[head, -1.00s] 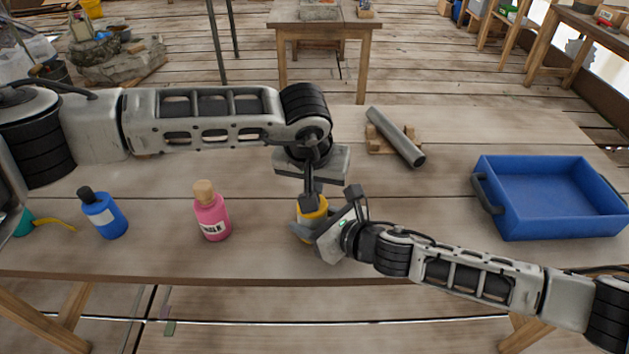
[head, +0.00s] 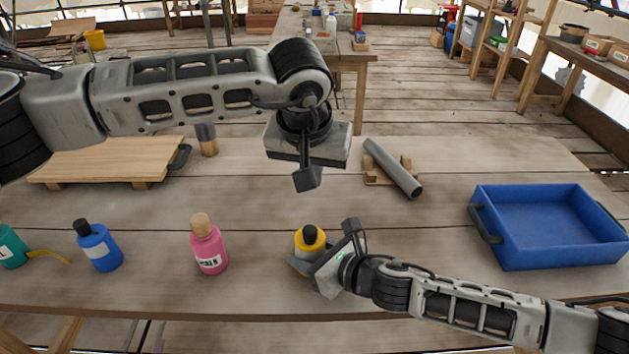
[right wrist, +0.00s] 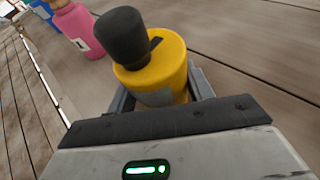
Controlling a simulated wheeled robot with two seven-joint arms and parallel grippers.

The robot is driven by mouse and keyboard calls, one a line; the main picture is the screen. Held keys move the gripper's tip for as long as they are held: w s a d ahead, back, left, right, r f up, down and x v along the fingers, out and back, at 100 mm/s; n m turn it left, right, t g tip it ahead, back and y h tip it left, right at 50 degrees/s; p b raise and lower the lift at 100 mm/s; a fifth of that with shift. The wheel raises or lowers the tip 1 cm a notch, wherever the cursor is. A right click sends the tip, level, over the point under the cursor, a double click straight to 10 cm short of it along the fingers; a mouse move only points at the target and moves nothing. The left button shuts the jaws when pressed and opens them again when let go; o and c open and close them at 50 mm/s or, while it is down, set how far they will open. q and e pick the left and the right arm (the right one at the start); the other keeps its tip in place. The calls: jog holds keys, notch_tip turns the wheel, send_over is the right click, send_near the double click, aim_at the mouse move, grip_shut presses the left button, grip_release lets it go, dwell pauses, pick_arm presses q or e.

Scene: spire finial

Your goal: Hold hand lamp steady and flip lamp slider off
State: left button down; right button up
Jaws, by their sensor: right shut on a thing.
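The yellow hand lamp (head: 303,247) with a black knob-like top stands on the table's front half. My right gripper (head: 318,262) is shut around its body from the right. In the right wrist view the lamp (right wrist: 170,66) sits upright between the fingers, with a small dark strip, perhaps the slider (right wrist: 156,43), on its top beside the black knob. Which way the slider is set I cannot tell. My left gripper (head: 308,180) hangs above and behind the lamp, apart from it, its fingers together and empty.
A pink bottle (head: 208,247), a blue bottle (head: 99,248) and a teal bottle (head: 10,247) stand to the left. A grey pipe (head: 393,168) rests on a wooden cradle behind. A blue tray (head: 545,255) is at right, a wooden board (head: 105,160) at back left.

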dwell(0.3)
jog(key=o, duration=1.1)
